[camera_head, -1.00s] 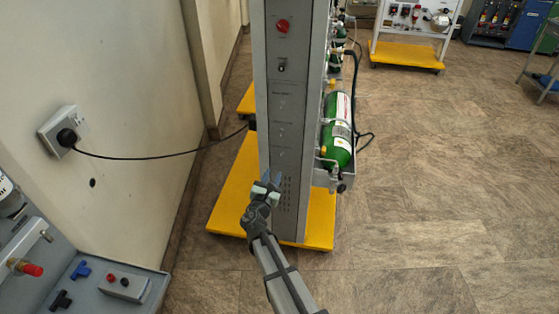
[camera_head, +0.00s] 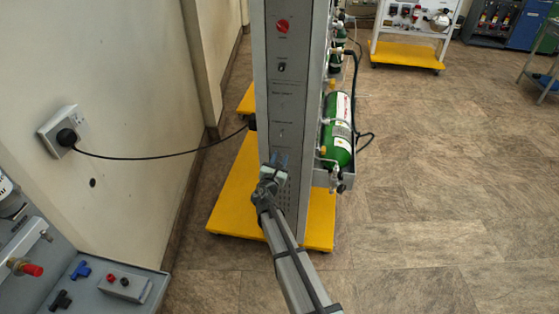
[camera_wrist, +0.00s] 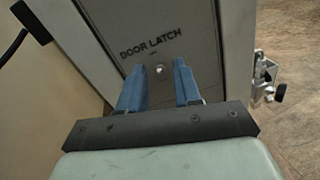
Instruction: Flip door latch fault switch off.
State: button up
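The grey trainer panel (camera_head: 279,70) stands upright on a yellow base. In the wrist view, the label "DOOR LATCH" (camera_wrist: 150,43) is printed on the panel. A small round metal switch (camera_wrist: 160,70) sits just below it; its lever position is too small to tell. My gripper (camera_head: 280,159) is in front of the lower panel. In the wrist view, the two blue fingers of my gripper (camera_wrist: 158,80) are apart, with the switch showing in the gap between them. Nothing is held. I cannot tell whether the fingertips touch the panel.
A red knob (camera_head: 282,26) and a black knob (camera_head: 282,67) are higher on the panel. A green cylinder (camera_head: 337,130) hangs at the panel's right side. A black cable (camera_head: 160,157) runs from the wall socket (camera_head: 64,132) to the panel.

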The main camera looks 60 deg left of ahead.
jog(key=shift+c, duration=0.5)
grip_shut()
